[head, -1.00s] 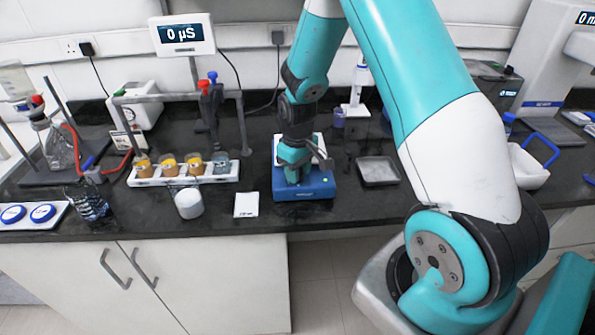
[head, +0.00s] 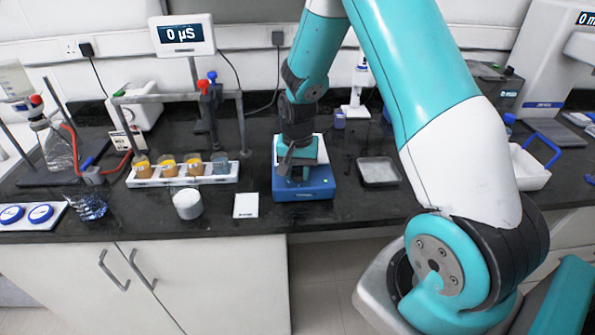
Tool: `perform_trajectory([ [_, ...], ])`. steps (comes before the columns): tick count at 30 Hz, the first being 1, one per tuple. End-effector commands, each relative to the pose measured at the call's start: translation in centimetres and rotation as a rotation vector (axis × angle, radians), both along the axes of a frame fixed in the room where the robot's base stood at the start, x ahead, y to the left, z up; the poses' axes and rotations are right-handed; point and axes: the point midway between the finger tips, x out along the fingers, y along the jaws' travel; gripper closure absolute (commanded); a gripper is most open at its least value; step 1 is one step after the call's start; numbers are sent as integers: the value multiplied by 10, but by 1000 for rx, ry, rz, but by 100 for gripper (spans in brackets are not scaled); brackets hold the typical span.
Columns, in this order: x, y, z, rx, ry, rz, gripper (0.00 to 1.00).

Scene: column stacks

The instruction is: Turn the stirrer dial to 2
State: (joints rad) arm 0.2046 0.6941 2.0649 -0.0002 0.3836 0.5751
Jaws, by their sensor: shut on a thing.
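The stirrer (head: 318,186) is a blue box with a white top plate, near the front edge of the dark bench. My gripper (head: 293,178) points down in front of it, at the left part of its front. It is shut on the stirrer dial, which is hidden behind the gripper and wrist. I cannot read the dial's setting or see its marks.
A small white card (head: 246,205) lies left of the stirrer, with a white cup (head: 187,204) beyond it. A rack of sample cups (head: 180,178) stands further left. A shallow grey tray (head: 379,171) is close on the right. My arm covers the right middle.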

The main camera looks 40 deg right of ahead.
Motion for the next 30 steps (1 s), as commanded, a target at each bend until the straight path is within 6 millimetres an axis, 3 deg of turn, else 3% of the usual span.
perform_trajectory([
  [15,1,-1,1,-1,-5,-458,91],
  [30,1,-1,1,-1,-5,-673,91],
])
